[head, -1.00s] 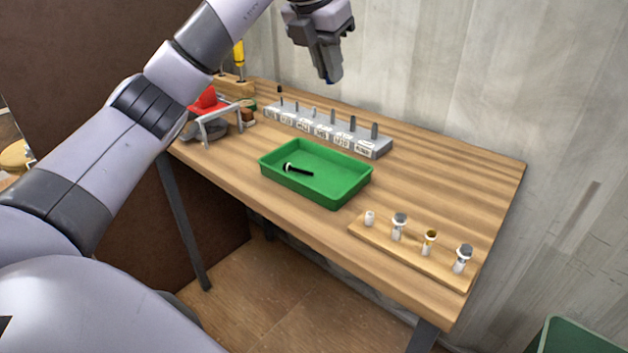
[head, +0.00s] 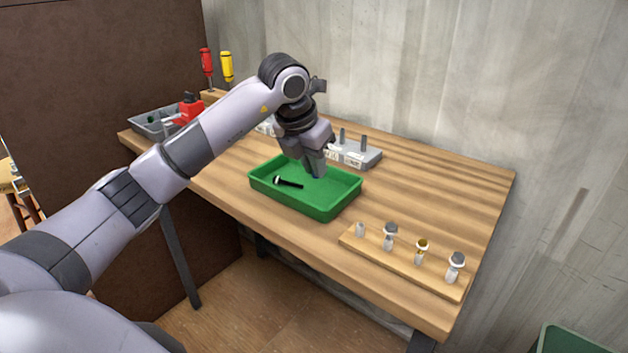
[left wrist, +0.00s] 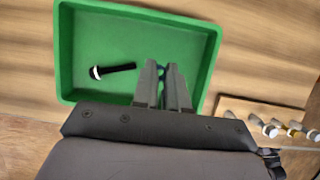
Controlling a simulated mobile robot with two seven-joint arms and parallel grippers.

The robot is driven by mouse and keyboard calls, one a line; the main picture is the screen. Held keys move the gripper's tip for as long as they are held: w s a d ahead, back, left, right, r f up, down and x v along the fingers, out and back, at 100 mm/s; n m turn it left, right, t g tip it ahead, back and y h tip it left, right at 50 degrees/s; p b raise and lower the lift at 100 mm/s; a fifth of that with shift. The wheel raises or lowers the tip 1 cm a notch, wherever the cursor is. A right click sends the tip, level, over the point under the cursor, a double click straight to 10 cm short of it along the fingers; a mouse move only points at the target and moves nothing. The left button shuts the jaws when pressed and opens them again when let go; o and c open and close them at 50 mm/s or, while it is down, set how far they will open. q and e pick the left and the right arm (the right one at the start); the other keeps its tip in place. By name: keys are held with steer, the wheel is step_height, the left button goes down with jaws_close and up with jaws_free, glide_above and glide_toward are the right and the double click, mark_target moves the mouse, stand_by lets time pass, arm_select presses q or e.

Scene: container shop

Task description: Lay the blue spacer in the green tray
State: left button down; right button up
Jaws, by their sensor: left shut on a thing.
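The green tray (head: 298,204) sits on the wooden bench, and it also fills the upper part of the left wrist view (left wrist: 66,52). A black bolt with a white end (head: 290,183) lies in the tray's left part; it shows in the left wrist view too (left wrist: 116,70). My left gripper (head: 316,170) points down over the right rear part of the tray. The spacer's height above the tray floor is hard to tell. My right gripper is out of view.
A wooden strip (head: 400,262) with several small fasteners stands to the tray's right front. A grey labelled block with pegs (head: 362,157) stands behind, partly hidden by my arm. A red tool (head: 191,108), grey bin (head: 147,124) and screwdrivers (head: 227,67) are at the back left.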

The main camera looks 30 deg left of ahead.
mark_target(319, 192)
arm_select(q)
steer(key=shift+f, duration=1.9)
steer(key=shift+f, duration=0.15)
steer(key=c, duration=1.2)
jaws_free()
steer(key=shift+o, duration=0.2)
